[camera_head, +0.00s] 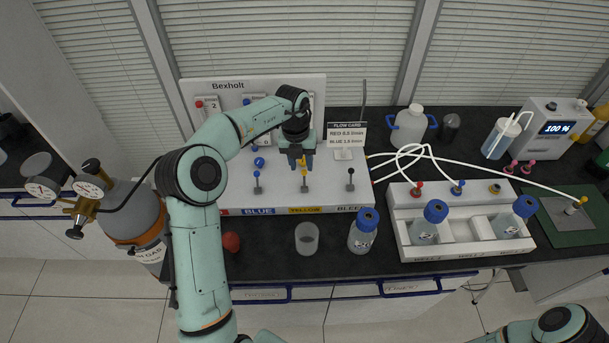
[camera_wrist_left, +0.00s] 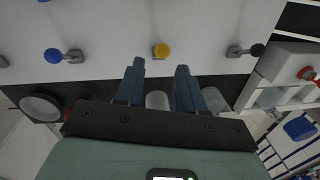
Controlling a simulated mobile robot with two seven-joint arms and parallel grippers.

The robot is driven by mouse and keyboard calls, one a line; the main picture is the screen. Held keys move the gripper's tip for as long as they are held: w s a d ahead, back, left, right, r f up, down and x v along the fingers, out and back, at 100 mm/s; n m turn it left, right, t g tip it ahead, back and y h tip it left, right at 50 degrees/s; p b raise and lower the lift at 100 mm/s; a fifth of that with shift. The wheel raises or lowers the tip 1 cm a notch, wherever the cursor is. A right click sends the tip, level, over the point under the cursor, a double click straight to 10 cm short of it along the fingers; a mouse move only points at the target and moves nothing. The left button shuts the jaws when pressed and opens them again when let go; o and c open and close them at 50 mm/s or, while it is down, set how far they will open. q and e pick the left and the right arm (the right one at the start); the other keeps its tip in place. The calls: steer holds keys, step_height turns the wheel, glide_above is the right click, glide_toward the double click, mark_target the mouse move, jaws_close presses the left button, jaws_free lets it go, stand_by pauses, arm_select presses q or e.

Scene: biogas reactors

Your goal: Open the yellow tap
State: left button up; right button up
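The yellow tap (camera_head: 304,187) stands on the white panel base, behind the YELLOW label (camera_head: 305,210). Its round yellow knob (camera_wrist_left: 161,50) also shows in the left wrist view. My left gripper (camera_head: 301,163) points down at the tap from above and behind in the head view. In the left wrist view its blue fingers (camera_wrist_left: 160,68) are apart with nothing between the tips, and the knob appears just beyond the gap. I cannot tell whether a finger touches it. My right forearm shows at the lower right of the head view, but its gripper is out of frame.
A blue tap (camera_head: 257,180) stands left of the yellow one and a black tap (camera_head: 350,178) right. A clear cup (camera_head: 307,238) and a blue-capped bottle (camera_head: 362,237) stand in front. A white bottle rack (camera_head: 400,228) is to the right.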

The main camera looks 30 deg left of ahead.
mark_target(303, 172)
arm_select(q)
steer(key=f, duration=0.7)
steer(key=shift+w+d, duration=0.35)
jaws_close()
